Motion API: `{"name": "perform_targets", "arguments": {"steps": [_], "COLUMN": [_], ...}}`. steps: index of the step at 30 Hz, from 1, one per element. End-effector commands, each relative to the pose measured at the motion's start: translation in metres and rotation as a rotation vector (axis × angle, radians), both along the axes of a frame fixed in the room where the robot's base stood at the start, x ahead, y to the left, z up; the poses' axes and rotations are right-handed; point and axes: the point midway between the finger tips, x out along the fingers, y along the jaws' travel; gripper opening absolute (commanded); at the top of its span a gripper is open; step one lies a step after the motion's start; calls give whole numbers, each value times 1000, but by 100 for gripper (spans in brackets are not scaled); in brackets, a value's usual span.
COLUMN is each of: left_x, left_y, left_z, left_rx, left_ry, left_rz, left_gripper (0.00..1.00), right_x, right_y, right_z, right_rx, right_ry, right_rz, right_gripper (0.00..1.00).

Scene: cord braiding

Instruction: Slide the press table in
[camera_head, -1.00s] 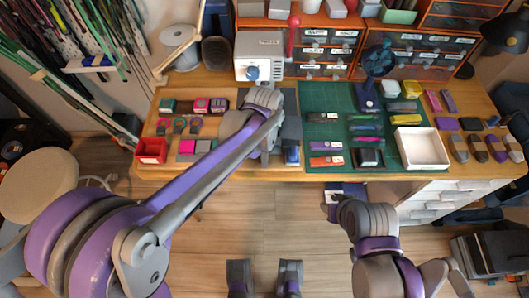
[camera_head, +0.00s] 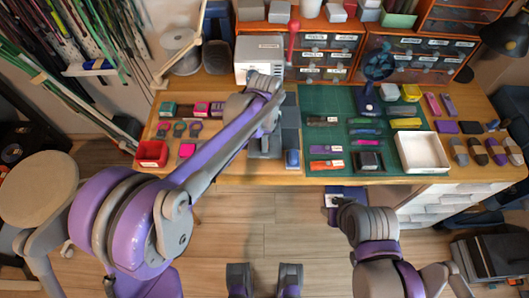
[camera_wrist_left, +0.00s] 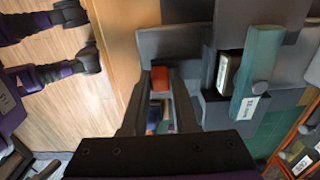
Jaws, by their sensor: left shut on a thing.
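The press is a white box (camera_head: 246,50) with a red lever (camera_head: 292,40) at the back of the bench. A grey plate (camera_head: 291,120) lies in front of it, largely covered by my left arm; I take it to be part of the press table.
A red bin (camera_head: 152,153) and small coloured pieces are at the left. Drawer cabinets (camera_head: 325,55) stand behind. A blue-ended tool (camera_head: 292,158) sits near the front edge.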

Motion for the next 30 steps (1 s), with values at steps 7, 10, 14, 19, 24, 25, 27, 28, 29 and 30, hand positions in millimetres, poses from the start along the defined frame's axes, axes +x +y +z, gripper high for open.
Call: {"name": "perform_targets", "arguments": {"steps": [7, 10, 14, 19, 24, 25, 27, 28, 29, 30], "left_x": [48, 62, 73, 76, 77, 77, 77, 77, 76, 76], "left_y": [0, 0, 0, 0, 0, 0, 0, 0, 0, 0], "left_z": [1, 1, 1, 1, 1, 1, 1, 1, 1, 1], "left_rx": [0, 0, -1, -1, -1, -1, -1, -1, -1, -1], "left_ry": [-1, -1, -1, -2, -3, -3, -4, -4, -3, -3], "left_rz": [1, 0, 0, -1, 0, 0, 0, 0, 0, 0], "left_gripper": [0, 0, 0, 0, 0, 0, 36, 42, 47, 54], "right_x": [0, 1, 1, 1, 1, 1, 1, 1, 1, 1], "right_y": [0, 0, 0, 0, 0, 0, 0, 0, 0, 0], "right_z": [5, 6, 8, 8, 8, 8, 8, 8, 8, 8], "right_rx": [0, 0, 0, 0, 0, 0, 0, 0, 0, 0], "right_ry": [-1, -2, -2, -2, -2, -2, -2, -2, -2, -2], "right_rz": [0, 0, 0, 0, 0, 0, 0, 0, 0, 0], "right_gripper": [50, 50, 50, 50, 50, 50, 50, 50, 50, 50]}}
